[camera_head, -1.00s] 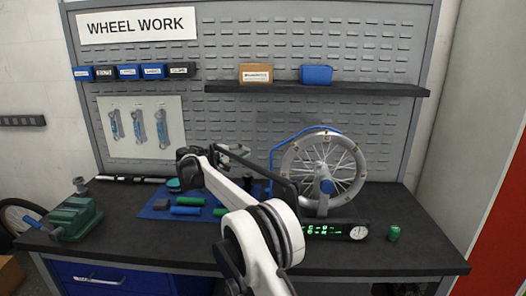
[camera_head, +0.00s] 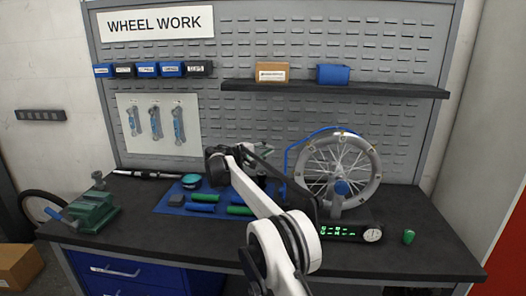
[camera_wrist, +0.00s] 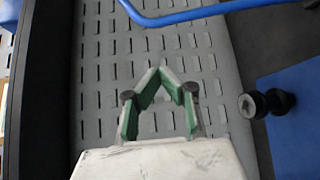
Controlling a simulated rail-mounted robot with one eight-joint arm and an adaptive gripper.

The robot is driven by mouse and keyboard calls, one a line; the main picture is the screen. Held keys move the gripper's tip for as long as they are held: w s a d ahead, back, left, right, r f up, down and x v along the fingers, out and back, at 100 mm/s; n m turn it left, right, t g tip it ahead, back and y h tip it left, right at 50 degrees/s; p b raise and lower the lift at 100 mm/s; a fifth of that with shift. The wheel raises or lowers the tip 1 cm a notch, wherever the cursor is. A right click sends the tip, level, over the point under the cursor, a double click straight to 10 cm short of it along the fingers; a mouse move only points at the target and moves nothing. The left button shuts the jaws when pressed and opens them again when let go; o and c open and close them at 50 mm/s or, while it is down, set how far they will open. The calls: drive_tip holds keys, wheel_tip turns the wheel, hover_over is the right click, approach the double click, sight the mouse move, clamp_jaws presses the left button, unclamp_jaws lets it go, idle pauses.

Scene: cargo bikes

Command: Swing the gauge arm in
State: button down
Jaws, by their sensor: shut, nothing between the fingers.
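The gauge arm is a bent blue tube (camera_head: 289,158) at the left of and over the spoked wheel (camera_head: 371,160) in the head view. The wheel is upright in its stand at the right of the bench. In the wrist view a blue tube (camera_wrist: 180,16) runs across the top, ahead of the fingers. My gripper (camera_head: 265,150) is left of the wheel in the head view, partly hidden by my own arm. In the wrist view its green-padded fingers (camera_wrist: 166,72) meet at the tips, empty and apart from the tube.
A black knob (camera_wrist: 265,103) is right of my fingers in the wrist view. A blue mat (camera_head: 172,204) with green and blue tools lies left of my arm. A lit display with a dial (camera_head: 372,234) stands before the wheel. A green vise (camera_head: 92,212) is at left.

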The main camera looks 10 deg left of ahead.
drive_tip(key=shift+d+p, duration=0.45)
drive_tip(key=shift+d, duration=2.15)
